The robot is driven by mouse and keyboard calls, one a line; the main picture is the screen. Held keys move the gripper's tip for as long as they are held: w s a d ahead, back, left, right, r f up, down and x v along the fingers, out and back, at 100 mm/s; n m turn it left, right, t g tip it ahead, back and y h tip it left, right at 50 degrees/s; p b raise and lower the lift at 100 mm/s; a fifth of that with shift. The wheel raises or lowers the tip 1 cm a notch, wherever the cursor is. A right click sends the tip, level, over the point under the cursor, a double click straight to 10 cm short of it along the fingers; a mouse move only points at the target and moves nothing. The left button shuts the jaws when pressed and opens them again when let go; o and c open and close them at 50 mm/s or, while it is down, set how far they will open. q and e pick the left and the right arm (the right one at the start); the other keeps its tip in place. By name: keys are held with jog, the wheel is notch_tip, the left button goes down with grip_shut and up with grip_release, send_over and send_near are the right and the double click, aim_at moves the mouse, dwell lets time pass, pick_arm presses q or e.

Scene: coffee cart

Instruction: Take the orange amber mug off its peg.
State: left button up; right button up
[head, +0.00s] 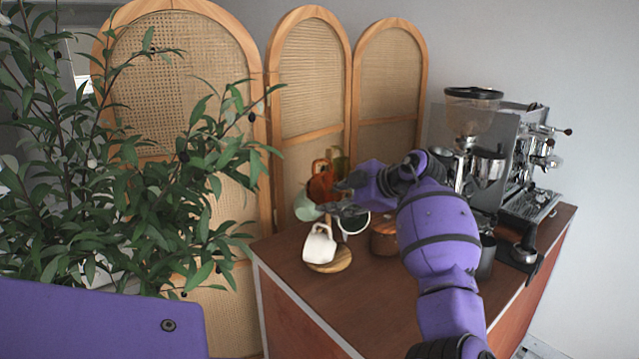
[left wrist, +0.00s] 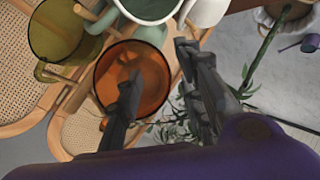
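The orange amber mug (head: 320,186) hangs high on a wooden mug stand (head: 340,260) near the cart's left end. In the left wrist view the translucent orange mug (left wrist: 156,88) shows its open mouth, with a wooden peg beside it. My left gripper (head: 343,199) is at the mug's right side in the head view. In the left wrist view my left gripper (left wrist: 159,58) is open. One finger overlaps the mug's mouth, and the other is outside its right rim. I cannot tell whether they touch it. My right gripper is not in view.
A white mug (head: 319,246), a pale green mug (head: 305,208) and an olive mug (left wrist: 52,32) are close by on the stand. A copper-brown pot (head: 384,238) and an espresso machine (head: 530,165) stand to the right. A leafy plant (head: 120,190) fills the left.

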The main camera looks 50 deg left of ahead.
pick_arm(q)
jog(key=shift+a+f, duration=0.1)
grip_shut()
dwell(0.5)
